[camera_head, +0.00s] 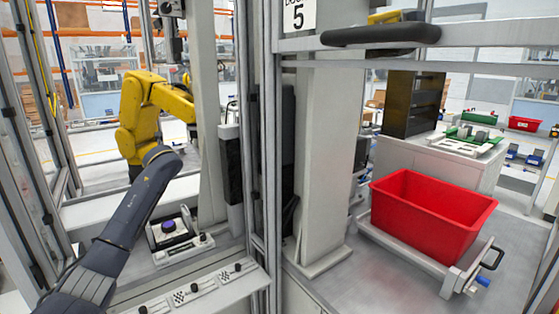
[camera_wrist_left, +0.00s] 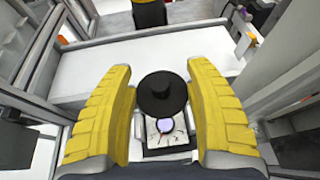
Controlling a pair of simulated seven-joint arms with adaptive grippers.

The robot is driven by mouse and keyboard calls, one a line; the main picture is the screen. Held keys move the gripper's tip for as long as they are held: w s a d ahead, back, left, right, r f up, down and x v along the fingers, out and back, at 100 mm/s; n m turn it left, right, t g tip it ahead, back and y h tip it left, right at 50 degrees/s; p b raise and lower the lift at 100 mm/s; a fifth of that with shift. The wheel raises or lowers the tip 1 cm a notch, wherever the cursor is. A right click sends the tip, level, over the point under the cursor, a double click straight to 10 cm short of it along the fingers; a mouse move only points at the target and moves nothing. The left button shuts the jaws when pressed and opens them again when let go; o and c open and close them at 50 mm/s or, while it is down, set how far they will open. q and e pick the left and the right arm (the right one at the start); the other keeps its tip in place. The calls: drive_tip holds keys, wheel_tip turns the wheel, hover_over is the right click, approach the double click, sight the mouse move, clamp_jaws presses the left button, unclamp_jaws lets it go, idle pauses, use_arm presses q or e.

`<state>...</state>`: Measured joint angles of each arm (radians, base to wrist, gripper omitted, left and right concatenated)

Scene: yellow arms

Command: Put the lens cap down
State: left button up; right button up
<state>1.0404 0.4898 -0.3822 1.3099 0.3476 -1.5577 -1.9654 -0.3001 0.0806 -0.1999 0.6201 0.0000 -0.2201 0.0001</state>
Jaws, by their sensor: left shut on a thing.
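My left gripper (camera_wrist_left: 162,110) shows in the left wrist view as two yellow ridged fingers, shut on the lens cap (camera_wrist_left: 160,90). The cap is a black round disc with a raised middle. Behind and below it in that view is a fixture (camera_wrist_left: 178,148) with a pale bluish lens face (camera_wrist_left: 165,125), which the cap partly overlaps; I cannot tell the gap between them. In the head view the fixture (camera_head: 163,244) stands on the bench with a purple-blue lens (camera_head: 168,227) on top. My left fingers and the cap are not clear there. My right gripper is not in view.
A red bin (camera_head: 420,222) sits on a metal stand at right. A strip with checkered markings (camera_head: 192,292) lies at the bench front. Upright frame posts (camera_head: 262,130) stand right of the fixture. A yellow robot arm (camera_head: 140,112) is behind the bench.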

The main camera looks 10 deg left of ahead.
use_arm(q)
drive_tip(key=shift+m, duration=0.3)
drive_tip(key=d+r, duration=0.2)
drive_tip(key=d, duration=0.1)
drive_tip(key=shift+s+r, duration=0.3)
drive_tip(key=shift+s, duration=0.05)
drive_tip(key=s+d+f+m+t+h, duration=0.1)
drive_tip(key=s+d+m+h, duration=0.1)
drive_tip(key=s+d, duration=0.45)
drive_tip(key=s+d+f+m+t+h, duration=0.1)
drive_tip(key=s+d+f+h, duration=0.15)
drive_tip(key=d, duration=0.65)
drive_tip(key=s+d+f+m+h, duration=0.2)
drive_tip(key=s+d+f, duration=0.5)
drive_tip(key=s, duration=0.4)
drive_tip(key=s+d+f+m+h, duration=0.2)
drive_tip(key=s+d+f, duration=0.4)
drive_tip(key=s+f, duration=0.35)
drive_tip(key=w+a+r+y, duration=0.1)
drive_tip(key=w+a+r, duration=0.1)
drive_tip(key=w+r, duration=0.3)
drive_tip(key=n+y, duration=0.1)
drive_tip(key=n, duration=0.1)
hover_over(226, 295)
wheel_tip(226, 295, down, 16)
drive_tip(key=shift+s+f, duration=0.1)
drive_tip(key=shift+f, duration=0.15)
drive_tip(key=shift+t, duration=0.3)
drive_tip(key=shift+f, duration=3)
